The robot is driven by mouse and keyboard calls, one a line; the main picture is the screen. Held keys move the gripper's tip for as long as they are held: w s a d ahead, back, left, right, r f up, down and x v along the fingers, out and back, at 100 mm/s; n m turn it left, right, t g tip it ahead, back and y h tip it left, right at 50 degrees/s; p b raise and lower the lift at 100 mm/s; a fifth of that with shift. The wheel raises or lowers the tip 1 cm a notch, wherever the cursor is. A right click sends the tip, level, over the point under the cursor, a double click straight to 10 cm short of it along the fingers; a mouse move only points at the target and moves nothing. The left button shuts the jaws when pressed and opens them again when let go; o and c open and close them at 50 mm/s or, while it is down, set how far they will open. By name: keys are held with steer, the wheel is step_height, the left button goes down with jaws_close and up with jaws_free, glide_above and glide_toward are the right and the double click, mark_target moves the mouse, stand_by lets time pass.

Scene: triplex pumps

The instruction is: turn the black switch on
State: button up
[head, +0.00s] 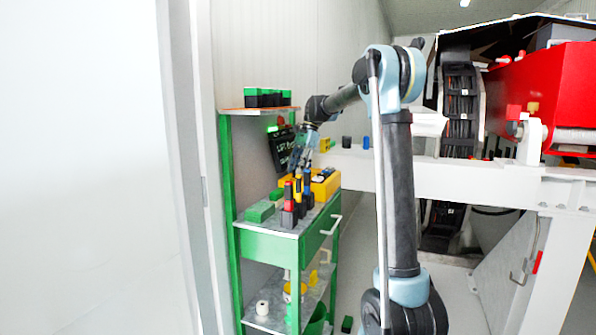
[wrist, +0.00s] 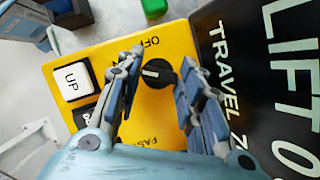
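The black switch (wrist: 157,73) is a round knob with a white pointer mark, on a yellow control panel (wrist: 95,55). The letters "OF" show above it and "FAS" below it, partly covered. My gripper (wrist: 160,62) is open, with one finger on each side of the knob. The fingers look close to the knob; I cannot tell whether they touch it. In the head view, my gripper (head: 297,163) is over the yellow box (head: 326,186) on the green cart, and the knob cannot be made out.
A white UP button (wrist: 73,82) and a partly hidden black button are left of the knob. A black sign (wrist: 262,70) reading "LIFT" and "TRAVEL" is close on the right. Upright tools in dark holders (head: 290,217) stand at the cart's front. A white beam (head: 460,180) runs to the right.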

steer(key=o, duration=0.3)
steer(key=shift+v, duration=3.95)
steer(key=shift+w, duration=0.15)
